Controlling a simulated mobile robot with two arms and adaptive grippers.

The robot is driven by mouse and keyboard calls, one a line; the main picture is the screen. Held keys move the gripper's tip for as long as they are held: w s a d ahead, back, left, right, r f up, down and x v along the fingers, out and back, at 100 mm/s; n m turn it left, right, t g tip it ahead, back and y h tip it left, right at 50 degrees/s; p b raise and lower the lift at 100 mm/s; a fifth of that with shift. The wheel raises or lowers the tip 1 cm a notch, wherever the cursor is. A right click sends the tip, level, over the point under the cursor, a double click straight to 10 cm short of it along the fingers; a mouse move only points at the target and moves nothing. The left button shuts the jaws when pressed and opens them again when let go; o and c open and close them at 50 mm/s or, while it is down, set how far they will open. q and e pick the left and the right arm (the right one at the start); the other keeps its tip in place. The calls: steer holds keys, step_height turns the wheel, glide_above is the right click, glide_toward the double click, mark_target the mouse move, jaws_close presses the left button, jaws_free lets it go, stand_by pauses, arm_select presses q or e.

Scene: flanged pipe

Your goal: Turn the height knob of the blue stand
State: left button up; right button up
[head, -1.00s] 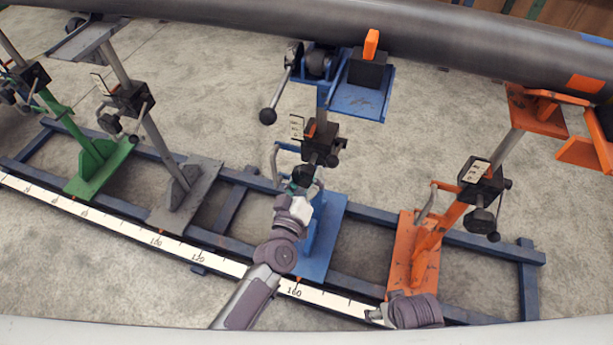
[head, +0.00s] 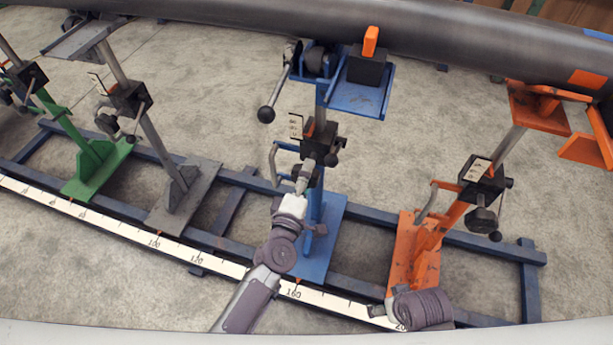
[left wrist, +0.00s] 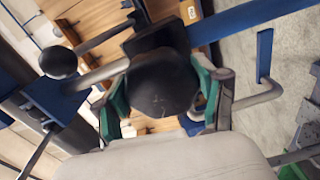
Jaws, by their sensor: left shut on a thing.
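The blue stand (head: 322,262) rises from the floor rail in the middle of the head view, with a dark clamp block (head: 320,138) on its post. My left gripper (head: 303,176) is in front of the post, just below this block. In the left wrist view, the dark round knob (left wrist: 163,85) sits between the green-padded fingers of my left gripper (left wrist: 160,100), which is shut on it. In the head view the gripper mostly hides the knob.
An orange stand (head: 408,255) is to the right, a grey stand (head: 185,205) and a green stand (head: 97,170) to the left. A dark pipe (head: 440,35) runs above. A lever with a ball end (head: 266,114) hangs beside the blue stand's top. A white scale (head: 225,268) lines the rail.

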arm_select(q)
steer(key=shift+n, duration=0.4)
arm_select(e)
steer(key=shift+r, duration=0.3)
steer(key=shift+w, duration=0.1)
arm_select(q)
steer(key=o, duration=1.1)
steer(key=shift+o, duration=0.2)
arm_select(e)
steer(key=shift+w, duration=0.15)
arm_select(q)
steer(key=v, duration=1.2)
